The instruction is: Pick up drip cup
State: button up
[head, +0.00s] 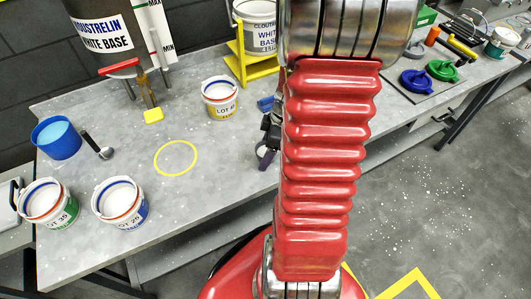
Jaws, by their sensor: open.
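A blue round cup (57,140) with a lighter blue inside stands upright on the grey bench at the left. It is the only plain cup I see, so I take it as the drip cup. My gripper (264,152) shows only in part, dark, left of my red arm sleeve over the bench. It is open and well to the right of the cup, apart from it. Most of the gripper is hidden behind the arm.
A tank (104,35) with a red-handled valve stands above a small yellow piece. White pails (220,98), (120,202), (46,202) stand on the bench. A dark-handled tool (97,147) lies beside the cup. The yellow ring (176,158) is empty.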

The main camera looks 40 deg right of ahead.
jog(key=shift+c, duration=0.4)
jog(key=c, duration=1.1)
jog(key=shift+r, duration=0.25)
jog(key=shift+r, duration=4.75)
